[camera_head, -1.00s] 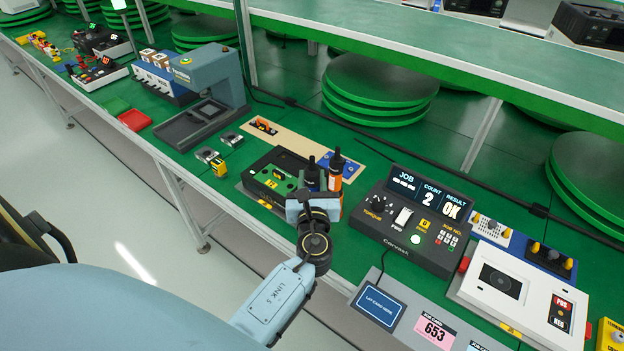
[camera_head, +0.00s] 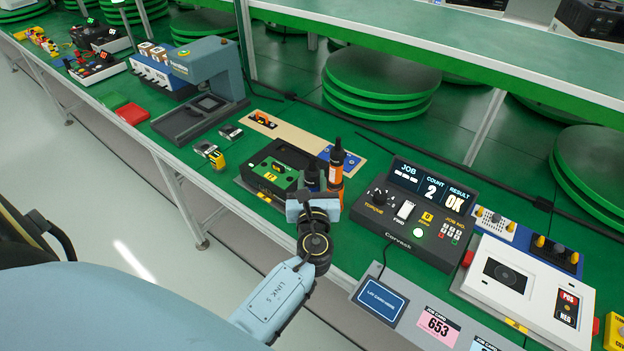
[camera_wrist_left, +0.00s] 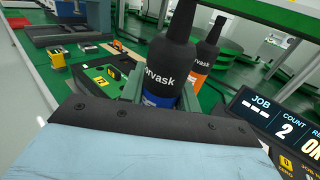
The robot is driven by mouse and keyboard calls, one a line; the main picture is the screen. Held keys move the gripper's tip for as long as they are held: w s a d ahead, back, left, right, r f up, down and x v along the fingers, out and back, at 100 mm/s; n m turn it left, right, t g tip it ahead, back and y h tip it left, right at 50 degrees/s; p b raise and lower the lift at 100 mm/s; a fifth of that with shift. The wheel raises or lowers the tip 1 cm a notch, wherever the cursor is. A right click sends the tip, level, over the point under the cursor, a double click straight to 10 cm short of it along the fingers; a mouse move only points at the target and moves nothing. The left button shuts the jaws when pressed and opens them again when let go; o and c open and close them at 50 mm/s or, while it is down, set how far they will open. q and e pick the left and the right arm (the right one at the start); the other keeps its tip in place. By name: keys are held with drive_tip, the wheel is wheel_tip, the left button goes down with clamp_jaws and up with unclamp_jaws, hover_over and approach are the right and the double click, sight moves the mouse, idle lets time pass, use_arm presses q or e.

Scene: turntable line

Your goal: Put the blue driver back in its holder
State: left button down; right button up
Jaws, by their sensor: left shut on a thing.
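The blue driver (camera_head: 312,178) is a dark upright tool with a blue band, marked "rvask" in the left wrist view (camera_wrist_left: 168,65). My left gripper (camera_head: 312,195) is shut around it; the grey-green fingers show at its sides in the left wrist view (camera_wrist_left: 160,98). An orange driver (camera_head: 336,170) stands upright just right of and behind it; it also shows in the left wrist view (camera_wrist_left: 206,58). My gripper hides the blue driver's lower end, and I cannot make out its holder or whether the driver sits in it. My right gripper is not in view.
A black tray with a green part (camera_head: 274,168) lies close left of my gripper. The torque console (camera_head: 415,215) stands close to the right. A tan board with a blue pad (camera_head: 343,158) lies behind.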

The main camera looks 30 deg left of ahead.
use_arm(q)
drive_tip(key=shift+f+b, duration=0.45)
drive_tip(key=shift+f, duration=0.05)
drive_tip(key=c, duration=1)
unclamp_jaws()
drive_tip(key=shift+r, duration=0.1)
drive_tip(key=shift+c, duration=0.2)
drive_tip(key=shift+o, duration=0.5)
drive_tip(key=shift+s, duration=0.1)
drive_tip(key=v, duration=1.3)
drive_tip(key=shift+d, duration=0.1)
